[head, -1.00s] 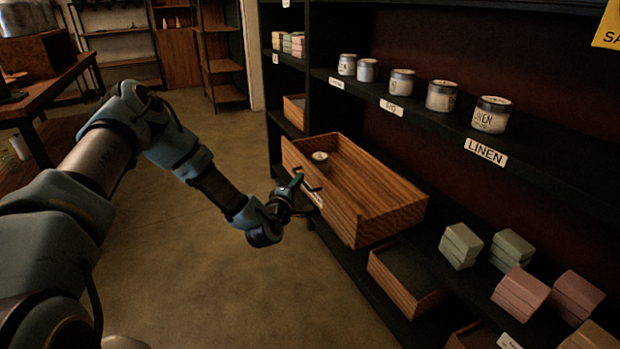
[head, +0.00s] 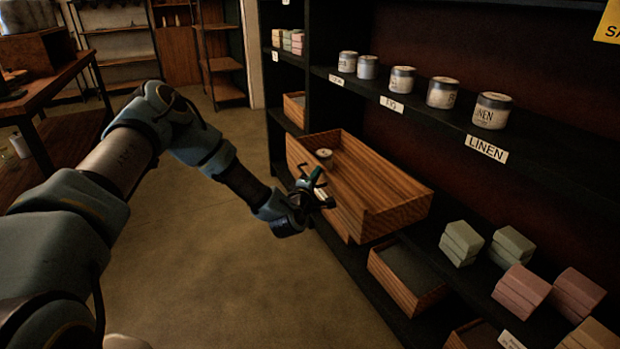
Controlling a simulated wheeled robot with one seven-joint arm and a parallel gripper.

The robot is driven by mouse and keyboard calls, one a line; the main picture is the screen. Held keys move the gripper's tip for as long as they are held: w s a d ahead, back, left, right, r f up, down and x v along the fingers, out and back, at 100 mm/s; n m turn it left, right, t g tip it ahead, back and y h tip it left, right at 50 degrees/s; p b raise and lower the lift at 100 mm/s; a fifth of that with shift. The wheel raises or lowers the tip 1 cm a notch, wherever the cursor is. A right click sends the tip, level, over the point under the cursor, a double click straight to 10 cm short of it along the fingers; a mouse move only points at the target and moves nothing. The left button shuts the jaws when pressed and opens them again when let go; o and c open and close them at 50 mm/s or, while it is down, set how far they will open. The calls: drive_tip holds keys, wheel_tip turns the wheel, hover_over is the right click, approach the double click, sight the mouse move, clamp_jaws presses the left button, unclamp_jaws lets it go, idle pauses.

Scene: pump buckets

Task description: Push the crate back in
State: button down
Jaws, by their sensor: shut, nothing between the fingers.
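The wooden crate (head: 398,218) sits on the middle shelf level and sticks out from the dark shelf unit toward the aisle. A small round tin (head: 324,156) lies inside it near the far end; the rest of the visible floor of the crate is bare. My gripper (head: 322,188) is shut and empty, at the crate's outer long wall. It overlaps that wall and its pale label in the picture, so I cannot tell whether it touches. Part of the outer wall is hidden behind it.
A lower crate (head: 408,280) sits beneath, and a smaller crate (head: 294,108) farther back. Labelled tins (head: 441,93) stand on the shelf above. Green blocks (head: 461,243) and pink blocks (head: 521,292) lie at lower right. The aisle floor (head: 225,275) left of the shelves is clear.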

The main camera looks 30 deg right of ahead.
drive_tip(key=s+d+b, duration=0.2)
drive_tip(key=d+b, duration=0.5)
drive_tip(key=d, duration=0.9)
drive_tip(key=shift+r, duration=0.15)
drive_tip(key=shift+s+r, duration=0.1)
